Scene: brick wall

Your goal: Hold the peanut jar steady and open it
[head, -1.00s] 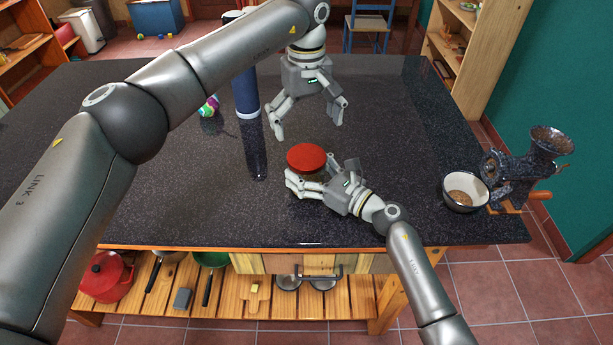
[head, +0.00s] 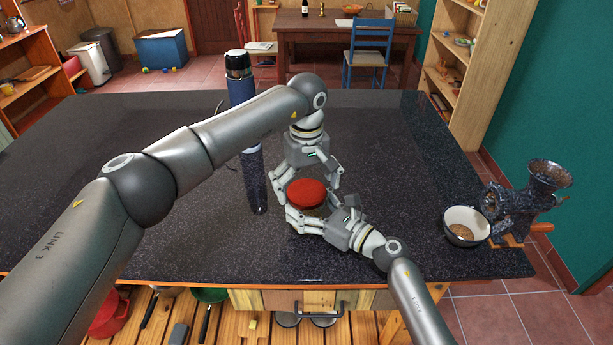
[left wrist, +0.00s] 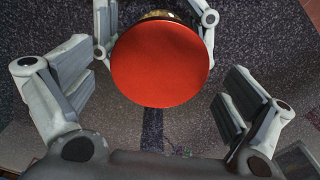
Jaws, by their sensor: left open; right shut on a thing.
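The peanut jar stands on the dark countertop, with its red lid (head: 306,193) on top; the lid also fills the middle of the left wrist view (left wrist: 160,63). My right gripper (head: 318,216) is shut on the jar body, below the lid, and its fingers hide most of the body. My left gripper (head: 306,183) is open above the jar, one finger on each side of the lid. In the left wrist view, both left fingers stand apart from the lid's edge, with wider room on the right. A sliver of the jar body (left wrist: 155,15) shows past the lid.
A tall blue flask (head: 239,78) stands behind my left arm, left of the jar. A white-lined bowl (head: 466,226) and a dark grinder (head: 520,205) are at the counter's right edge. The countertop (head: 400,160) right of the jar is clear.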

